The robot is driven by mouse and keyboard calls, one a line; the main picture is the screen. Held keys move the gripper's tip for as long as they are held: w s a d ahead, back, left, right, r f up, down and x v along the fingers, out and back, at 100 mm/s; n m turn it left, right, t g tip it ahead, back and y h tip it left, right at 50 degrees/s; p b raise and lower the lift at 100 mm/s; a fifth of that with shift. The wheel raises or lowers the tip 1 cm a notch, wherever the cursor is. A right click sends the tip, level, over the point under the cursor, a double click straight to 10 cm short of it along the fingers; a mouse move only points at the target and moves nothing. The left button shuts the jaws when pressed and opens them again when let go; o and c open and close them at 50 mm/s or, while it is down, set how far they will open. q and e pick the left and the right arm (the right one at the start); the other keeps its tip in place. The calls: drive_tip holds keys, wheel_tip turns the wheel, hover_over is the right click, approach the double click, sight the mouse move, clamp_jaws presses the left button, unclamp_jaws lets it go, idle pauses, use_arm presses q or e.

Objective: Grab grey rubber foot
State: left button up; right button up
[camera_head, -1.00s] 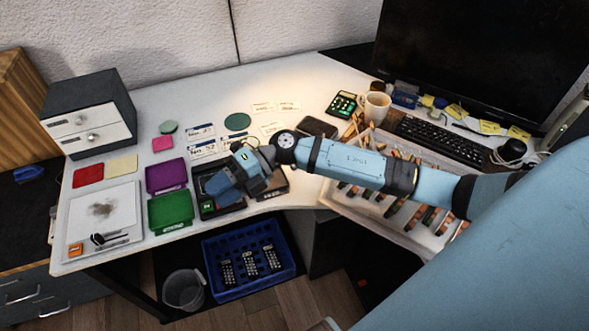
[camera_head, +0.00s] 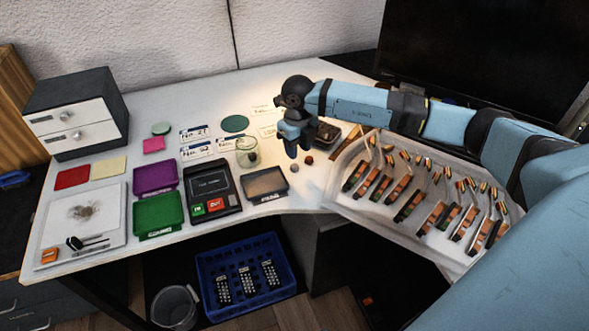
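A small grey piece (camera_head: 294,167), which looks like the rubber foot, lies on the white desk just below my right gripper. A small brown piece (camera_head: 309,160) lies beside it to the right. My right gripper (camera_head: 296,151) points down above and slightly behind these two pieces. Nothing shows held in it, and the gap between its fingers is too small to judge. My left gripper is out of view.
A shallow dark-rimmed tray (camera_head: 265,196) and a black scale-like device (camera_head: 211,185) are at front left. A pale tray (camera_head: 345,205) of piano parts lies right. The desk's front edge is close.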

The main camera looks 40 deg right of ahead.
sight(295, 165)
drive_tip(key=f, duration=0.4)
drive_tip(key=f+b, duration=0.1)
drive_tip(key=f, duration=0.1)
drive_tip(key=shift+w+a+f, duration=0.2)
drive_tip(key=shift+w+a, duration=0.05)
drive_tip(key=shift+w, duration=0.15)
drive_tip(key=c, duration=0.7)
